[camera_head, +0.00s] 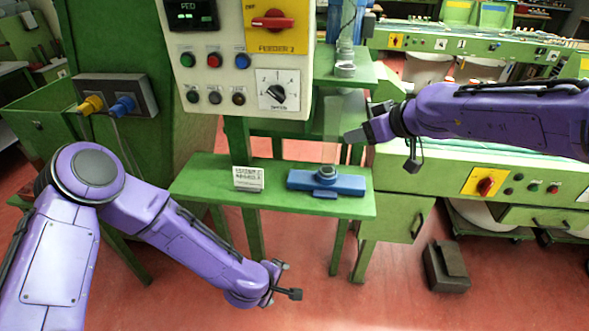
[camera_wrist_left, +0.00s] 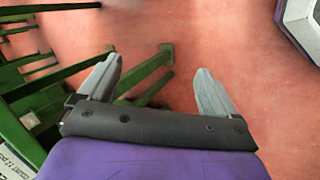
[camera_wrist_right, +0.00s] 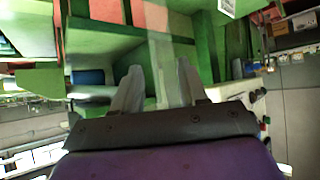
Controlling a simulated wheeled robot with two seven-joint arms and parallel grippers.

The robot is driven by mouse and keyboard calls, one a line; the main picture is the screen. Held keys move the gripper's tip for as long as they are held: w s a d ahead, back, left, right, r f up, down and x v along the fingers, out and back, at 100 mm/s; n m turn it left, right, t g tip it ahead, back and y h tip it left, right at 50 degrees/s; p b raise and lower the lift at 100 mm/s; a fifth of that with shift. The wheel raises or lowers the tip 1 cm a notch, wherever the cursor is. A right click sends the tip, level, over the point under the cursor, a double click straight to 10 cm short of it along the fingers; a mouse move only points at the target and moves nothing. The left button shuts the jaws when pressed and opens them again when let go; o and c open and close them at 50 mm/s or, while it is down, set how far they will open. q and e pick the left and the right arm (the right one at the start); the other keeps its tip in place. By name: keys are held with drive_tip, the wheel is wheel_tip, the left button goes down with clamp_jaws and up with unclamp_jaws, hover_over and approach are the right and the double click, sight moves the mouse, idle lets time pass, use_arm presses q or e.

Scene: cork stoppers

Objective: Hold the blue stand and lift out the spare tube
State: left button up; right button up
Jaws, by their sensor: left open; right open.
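The blue stand (camera_head: 350,184) lies on a green shelf (camera_head: 213,182), with a round grey socket at its middle. A faint, see-through tube (camera_head: 333,112) rises upright above the stand; I cannot tell how its lower end sits there. My right gripper (camera_head: 349,137) is open just right of the tube, level with its lower half. In the right wrist view a pale see-through strip, seemingly the tube (camera_wrist_right: 164,62), shows beyond and between the open fingers. My left gripper (camera_head: 289,279) is open and empty, in front of and below the shelf.
A small white sign (camera_head: 248,178) stands on the shelf left of the stand. A control panel (camera_head: 205,75) with a red switch hangs above. A grey fixture (camera_head: 345,69) is above the tube. Green machines stand at the right. Red floor is clear around my left gripper.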

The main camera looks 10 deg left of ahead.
sight(321, 174)
use_arm(q)
drive_tip(key=w+d+r+n+t+h, duration=0.1)
drive_tip(key=w+r+n+h, duration=0.1)
drive_tip(key=w+r, duration=0.3)
drive_tip(key=w+d+r+n+t+h, duration=0.1)
drive_tip(key=w+d+r+n+h, duration=0.1)
drive_tip(key=w+r, duration=0.4)
drive_tip(key=w+d+r+n+h, duration=0.2)
drive_tip(key=w+r, duration=0.4)
drive_tip(key=r, duration=0.1)
drive_tip(key=shift+t, duration=0.4)
drive_tip(key=w+a+r+n+h, duration=0.1)
drive_tip(key=w, duration=0.1)
drive_tip(key=w+a+r+n+g+h, duration=0.1)
drive_tip(key=a+n+h, duration=0.1)
drive_tip(key=shift+w+r, duration=0.35)
drive_tip(key=shift+w, duration=0.05)
drive_tip(key=shift+w+a+r+n+h, duration=0.1)
drive_tip(key=shift+a+r+n+h, duration=0.2)
drive_tip(key=shift+n+h, duration=0.15)
drive_tip(key=x, duration=1)
drive_tip(key=shift+d+f, duration=0.2)
drive_tip(key=shift+f, duration=0.1)
drive_tip(key=shift+c, duration=0.2)
